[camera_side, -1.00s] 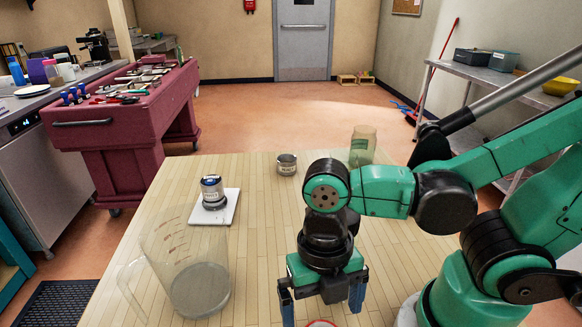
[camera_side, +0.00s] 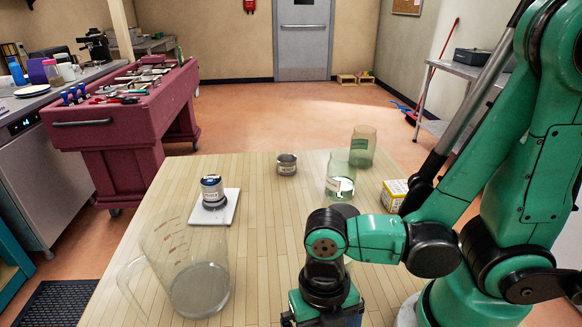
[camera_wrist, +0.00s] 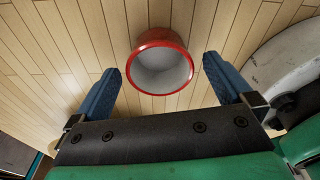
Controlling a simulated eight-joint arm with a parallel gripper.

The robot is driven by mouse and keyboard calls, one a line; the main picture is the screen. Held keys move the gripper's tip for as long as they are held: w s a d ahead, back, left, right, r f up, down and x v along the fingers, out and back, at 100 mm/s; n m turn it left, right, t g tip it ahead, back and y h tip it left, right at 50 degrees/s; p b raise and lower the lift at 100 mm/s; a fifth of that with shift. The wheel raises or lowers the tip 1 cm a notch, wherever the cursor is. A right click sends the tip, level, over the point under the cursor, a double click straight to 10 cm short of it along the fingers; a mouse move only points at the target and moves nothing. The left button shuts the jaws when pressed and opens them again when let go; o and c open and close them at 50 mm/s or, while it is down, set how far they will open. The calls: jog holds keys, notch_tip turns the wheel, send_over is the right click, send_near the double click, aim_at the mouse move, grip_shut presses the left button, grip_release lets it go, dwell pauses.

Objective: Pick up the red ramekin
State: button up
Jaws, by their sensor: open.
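The red ramekin (camera_wrist: 161,62) has a red rim and a pale inside. It stands on the wooden table in the wrist view, between and slightly beyond my fingertips, with a gap on each side. My gripper (camera_wrist: 158,82) is open, with a blue finger on either side of the ramekin. In the side view my gripper (camera_side: 322,318) is at the bottom edge; its fingertips and the ramekin are out of that picture.
A clear measuring jug (camera_side: 197,270) stands left of my gripper. Behind are a labelled can on a white tile (camera_side: 229,210), a small tin (camera_side: 287,165), two glass jars (camera_side: 340,178) (camera_side: 362,148) and a yellow box (camera_side: 393,194). The table's middle is clear.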

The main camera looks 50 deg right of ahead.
jog(key=c, duration=1.2)
jog(key=shift+c, duration=0.2)
jog(key=shift+r, duration=0.2)
